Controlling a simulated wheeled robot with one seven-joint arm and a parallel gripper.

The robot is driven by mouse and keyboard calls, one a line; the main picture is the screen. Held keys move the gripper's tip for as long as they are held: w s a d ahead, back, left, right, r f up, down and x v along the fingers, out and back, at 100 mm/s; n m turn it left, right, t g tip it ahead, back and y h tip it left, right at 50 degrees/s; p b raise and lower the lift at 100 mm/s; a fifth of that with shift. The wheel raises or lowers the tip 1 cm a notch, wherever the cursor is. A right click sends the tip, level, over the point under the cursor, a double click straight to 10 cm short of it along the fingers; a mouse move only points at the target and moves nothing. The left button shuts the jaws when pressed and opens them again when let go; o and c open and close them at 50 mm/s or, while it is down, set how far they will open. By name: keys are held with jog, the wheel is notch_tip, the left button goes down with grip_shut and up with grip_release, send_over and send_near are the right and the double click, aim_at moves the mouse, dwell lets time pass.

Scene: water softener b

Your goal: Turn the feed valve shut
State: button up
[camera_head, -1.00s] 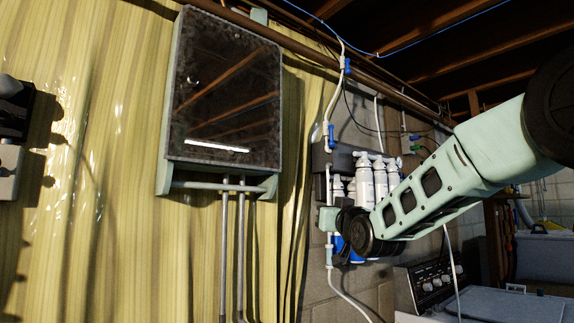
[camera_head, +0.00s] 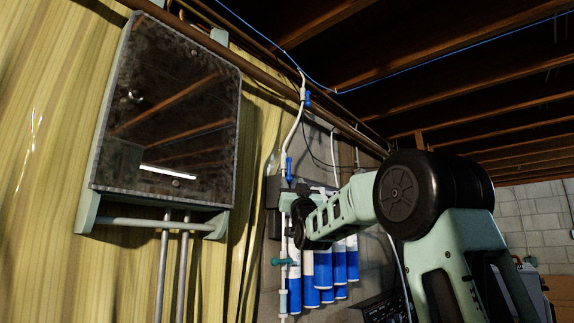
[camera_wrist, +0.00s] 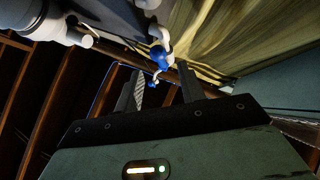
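Blue valve handles sit on a white pipe beside the wall. In the head view one blue handle (camera_head: 289,168) is just above my gripper and another (camera_head: 306,97) is higher up. I cannot tell which is the feed valve. In the wrist view a blue valve (camera_wrist: 158,56) shows beyond and between the fingertips, with a smaller blue handle farther off. My gripper (camera_wrist: 161,70) is open, with nothing between its fingers. In the head view its fingers are mostly hidden by my wrist, close to the pipe.
Blue and white filter cylinders (camera_head: 325,270) hang just below and right of my wrist. A teal fitting (camera_head: 285,262) is on the pipe below. A dark-fronted wall cabinet (camera_head: 170,120) hangs at left on yellow curtain-like covering. Ceiling beams (camera_head: 460,90) run overhead.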

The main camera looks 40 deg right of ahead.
aim_at(289, 174)
jog(key=p+x, duration=0.3)
jog(key=x, duration=0.5)
jog(key=shift+w+r+p, duration=0.2)
jog(key=shift+r+p, duration=0.1)
grip_shut()
